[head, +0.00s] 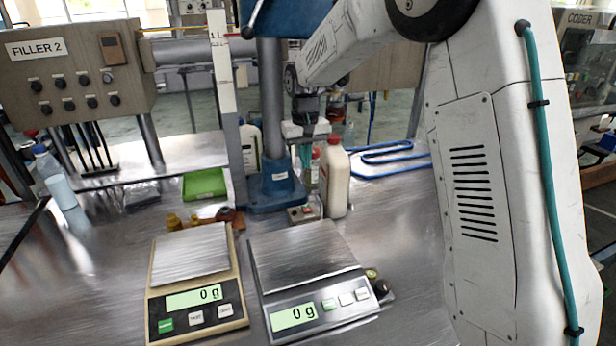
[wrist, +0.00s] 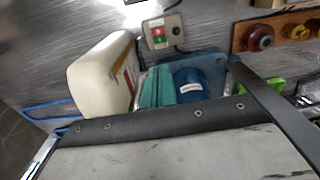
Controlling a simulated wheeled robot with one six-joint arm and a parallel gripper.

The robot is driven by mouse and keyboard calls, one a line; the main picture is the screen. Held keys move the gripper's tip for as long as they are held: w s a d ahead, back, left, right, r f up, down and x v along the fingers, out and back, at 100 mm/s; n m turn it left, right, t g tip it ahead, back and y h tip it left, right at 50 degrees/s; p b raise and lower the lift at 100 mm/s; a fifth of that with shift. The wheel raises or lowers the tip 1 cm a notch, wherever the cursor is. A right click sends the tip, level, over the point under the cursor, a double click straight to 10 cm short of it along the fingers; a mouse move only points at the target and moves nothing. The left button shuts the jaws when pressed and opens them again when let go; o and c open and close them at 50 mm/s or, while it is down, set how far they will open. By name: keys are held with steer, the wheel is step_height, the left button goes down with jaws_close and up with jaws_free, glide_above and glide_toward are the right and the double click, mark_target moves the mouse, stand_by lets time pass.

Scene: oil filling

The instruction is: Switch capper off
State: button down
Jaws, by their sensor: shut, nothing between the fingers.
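The capper (head: 270,130) is a blue column stand on a blue base at the middle of the bench. A small grey switch box (head: 303,214) sits in front of its base. In the wrist view the switch box (wrist: 151,24) shows a green button, a red button and a small dark knob. My gripper (head: 305,158) hangs above and behind the switch box, beside the column, with its teal fingers shut and empty. The fingers also show in the wrist view (wrist: 155,88), apart from the box.
A cream bottle (head: 336,182) with a red cap stands right beside the switch box. Two scales (head: 190,255) (head: 305,258) reading 0 g stand in front. A green tray (head: 204,184) lies left of the capper. A blue wire rack (head: 390,155) is at right.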

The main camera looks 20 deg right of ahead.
mark_target(306, 206)
step_height(306, 206, down, 13)
steer(key=shift+r, duration=0.1)
steer(key=shift+d, duration=0.1)
stand_by(0.4)
